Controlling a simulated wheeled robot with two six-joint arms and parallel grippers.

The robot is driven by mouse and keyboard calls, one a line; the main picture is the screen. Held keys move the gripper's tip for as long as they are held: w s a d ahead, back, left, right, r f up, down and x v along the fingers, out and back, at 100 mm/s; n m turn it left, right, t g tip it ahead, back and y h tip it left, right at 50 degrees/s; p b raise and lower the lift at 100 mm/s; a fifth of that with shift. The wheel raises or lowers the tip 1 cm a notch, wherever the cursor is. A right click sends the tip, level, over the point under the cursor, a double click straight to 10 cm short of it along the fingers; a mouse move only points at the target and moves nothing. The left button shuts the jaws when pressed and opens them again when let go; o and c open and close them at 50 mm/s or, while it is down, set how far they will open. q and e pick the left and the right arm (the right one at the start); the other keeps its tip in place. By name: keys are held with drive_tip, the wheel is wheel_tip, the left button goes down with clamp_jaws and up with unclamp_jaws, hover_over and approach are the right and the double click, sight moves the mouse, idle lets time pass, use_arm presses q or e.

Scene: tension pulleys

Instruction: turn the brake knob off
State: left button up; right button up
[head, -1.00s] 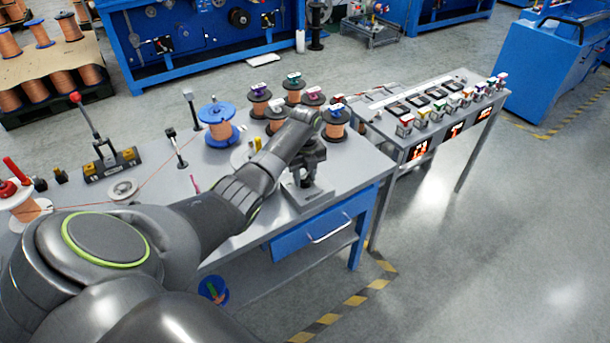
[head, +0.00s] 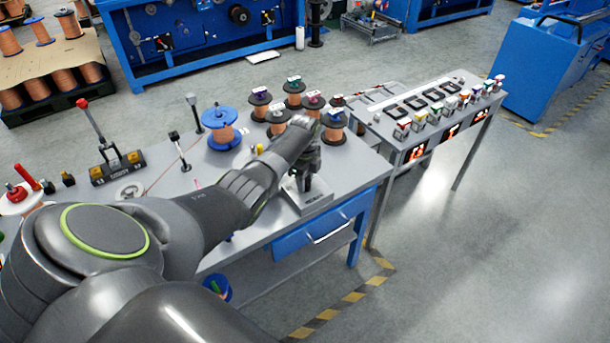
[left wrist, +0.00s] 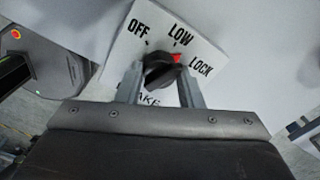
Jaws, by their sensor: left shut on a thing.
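The brake knob (left wrist: 160,72) is dark with a red pointer mark, on a white plate (left wrist: 112,68) lettered OFF, LOW and LOCK in the left wrist view. The red mark is at the knob's upper right, close to the tick under LOW and away from OFF. My left gripper (left wrist: 162,84) is shut on the knob, one finger on each side. In the head view my left gripper (head: 305,180) points down over the brake base (head: 308,200) near the bench's right front corner; the knob is hidden there. My right gripper is in neither view now.
A blue spool (head: 222,128) and several copper spools (head: 278,118) stand behind the brake. A red-tipped lever (head: 98,125) stands at the left. A second table (head: 415,145) with several small coloured parts is at the right. The floor in front is clear.

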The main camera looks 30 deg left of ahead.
use_arm(q)
drive_tip(key=n, duration=0.2)
drive_tip(key=n+p, duration=0.1)
drive_tip(key=shift+a+r+n, duration=0.1)
drive_tip(key=shift+r+n, duration=0.1)
drive_tip(key=shift+n, duration=0.2)
drive_tip(key=n+p, duration=0.2)
drive_tip(key=n, duration=0.2)
drive_tip(key=n+p, duration=0.1)
drive_tip(key=n, duration=0.3)
drive_tip(key=shift+n, duration=0.4)
drive_tip(key=n, duration=0.4)
drive_tip(key=shift+f, duration=0.1)
drive_tip(key=shift+w+n, duration=0.1)
drive_tip(key=shift+n, duration=0.2)
drive_tip(key=o, duration=1)
drive_tip(key=shift+c, duration=0.2)
drive_tip(key=shift+p, duration=0.3)
